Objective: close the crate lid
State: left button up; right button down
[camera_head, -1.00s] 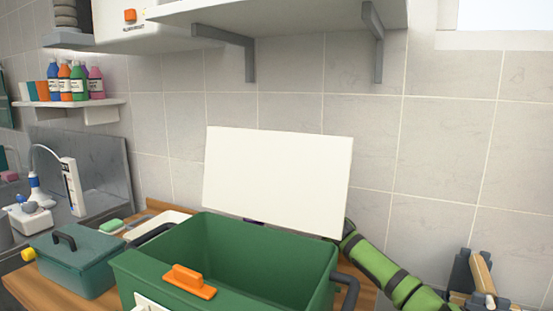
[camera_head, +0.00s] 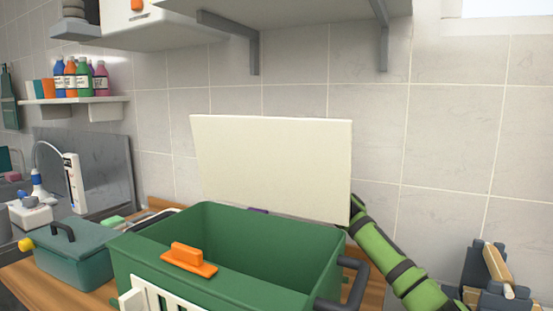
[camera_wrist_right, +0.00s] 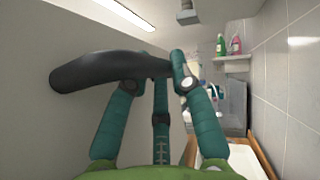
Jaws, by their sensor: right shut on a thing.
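The green crate (camera_head: 225,287) stands open on the worktop, with an orange latch (camera_head: 188,259) on its front rim. Its plain white lid (camera_head: 275,168) stands raised at the back, its top edge leaning slightly towards me. My right arm reaches behind the lid, which hides its gripper in the head view. In the right wrist view my right gripper (camera_wrist_right: 157,80) is shut on a dark curved handle (camera_wrist_right: 95,70), beside the lid's grey-looking outer face (camera_wrist_right: 60,125). My left gripper is not in view.
A smaller teal box (camera_head: 75,262) with a dark handle stands left of the crate. A grey shelf bracket (camera_head: 383,35) hangs above the lid on the tiled wall. Dark blocks and a wooden piece (camera_head: 497,263) are at the lower right. The crate's inside looks empty where visible.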

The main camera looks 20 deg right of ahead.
aim_at(265, 148)
jog(key=n+g, duration=0.1)
jog(key=s+a+n+g+b, duration=0.1)
jog(key=n, duration=0.1)
jog(key=s+a+n+g, duration=0.1)
jog(key=g, duration=0.1)
jog(key=shift+a+n+y+b, duration=0.1)
jog(key=shift+n+y+b, duration=0.2)
jog(key=shift+y+b, duration=0.1)
jog(key=shift+s+a+g, duration=0.1)
jog(key=shift+a+g, duration=0.05)
jog(key=shift+g, duration=0.15)
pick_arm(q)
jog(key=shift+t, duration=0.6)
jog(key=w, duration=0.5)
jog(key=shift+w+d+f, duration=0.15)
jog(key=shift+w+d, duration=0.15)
pick_arm(e)
jog(key=shift+s+a+n, duration=0.15)
jog(key=shift+s+n, duration=0.05)
jog(key=shift+n, duration=0.3)
jog(key=c, duration=1)
grip_release()
jog(key=shift+c, duration=0.2)
